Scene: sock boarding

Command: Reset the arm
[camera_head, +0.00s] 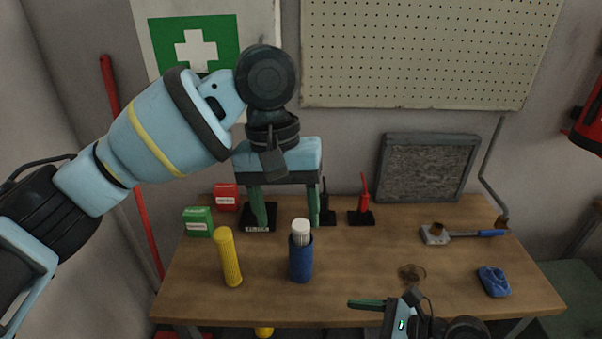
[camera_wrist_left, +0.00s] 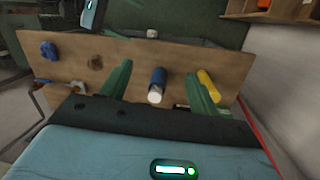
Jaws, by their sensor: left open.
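My left gripper (camera_head: 286,212) is open and empty, with its green fingers pointing down over the back of the wooden table (camera_head: 350,265). In the left wrist view the open fingers (camera_wrist_left: 160,88) stand either side of a blue cylinder with a white top (camera_wrist_left: 157,82). In the head view this upright blue cylinder (camera_head: 301,262) is in front of and below the left gripper, apart from it. A blue bundle, perhaps a sock (camera_head: 494,281), lies at the table's right. My right gripper (camera_head: 385,304) shows only partly at the bottom edge; its opening cannot be made out.
A yellow cylinder (camera_head: 229,258) stands left of the blue one. Green (camera_head: 198,222) and red (camera_head: 225,197) boxes are at the back left. A red-handled tool (camera_head: 363,205), a grey framed panel (camera_head: 428,168) and a blue-handled tool (camera_head: 462,234) are behind.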

